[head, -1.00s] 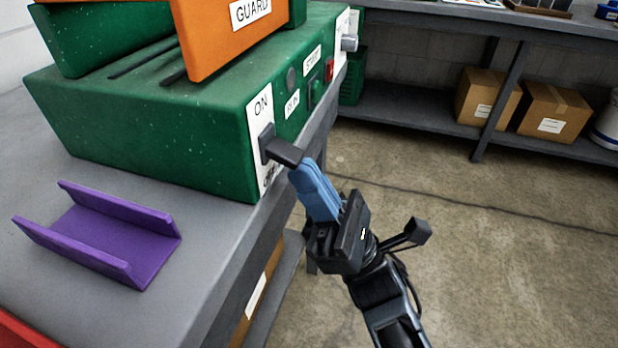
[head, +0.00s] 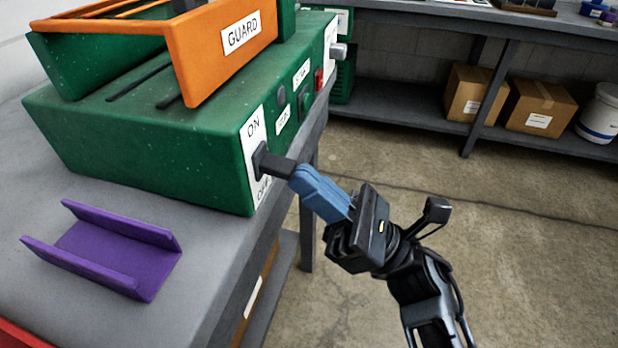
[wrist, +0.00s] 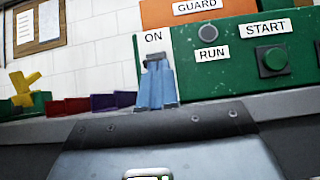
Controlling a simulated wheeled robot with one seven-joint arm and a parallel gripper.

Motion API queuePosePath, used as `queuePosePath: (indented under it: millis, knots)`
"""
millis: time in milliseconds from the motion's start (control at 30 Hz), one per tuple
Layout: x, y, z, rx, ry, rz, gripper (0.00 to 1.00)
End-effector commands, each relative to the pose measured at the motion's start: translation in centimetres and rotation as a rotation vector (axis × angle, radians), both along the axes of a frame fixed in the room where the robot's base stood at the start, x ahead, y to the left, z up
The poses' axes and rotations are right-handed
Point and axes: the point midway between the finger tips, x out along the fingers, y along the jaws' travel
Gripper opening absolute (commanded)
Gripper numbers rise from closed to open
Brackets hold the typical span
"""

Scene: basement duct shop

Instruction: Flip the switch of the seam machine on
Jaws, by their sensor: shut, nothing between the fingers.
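The seam machine (head: 150,150) is a green box on the bench. Its switch is a black lever (head: 276,166) sticking out of a white plate with ON at the top and OFF at the bottom. The lever stands out roughly level, between the two labels. My gripper (head: 301,177) has blue fingers, shut and empty, with their tips at the lever's outer end; they look to be touching it from below, but exact contact is unclear. In the wrist view my fingertips (wrist: 155,67) are below the ON label and hide most of the switch.
An orange guard (head: 225,45) sits on top of the machine. A round START button (wrist: 273,61) and a RUN label are right of the switch. A purple channel piece (head: 105,250) lies on the bench (head: 195,290). Boxes (head: 540,105) stand on a far shelf. The floor is open.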

Motion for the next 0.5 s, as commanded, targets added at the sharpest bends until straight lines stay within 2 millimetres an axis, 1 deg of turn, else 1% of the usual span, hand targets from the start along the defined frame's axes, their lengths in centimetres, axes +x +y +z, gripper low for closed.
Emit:
queuePosePath:
  millis: [33, 67, 500]
  knots:
    - [-0.04, -0.09, 0.54, -0.022, 0.006, -0.001, 0.00]
    - [-0.07, -0.12, 0.65, -0.034, 0.011, -0.001, 0.00]
    - [-0.23, -0.45, 1.44, -0.200, 0.070, 0.000, 0.00]
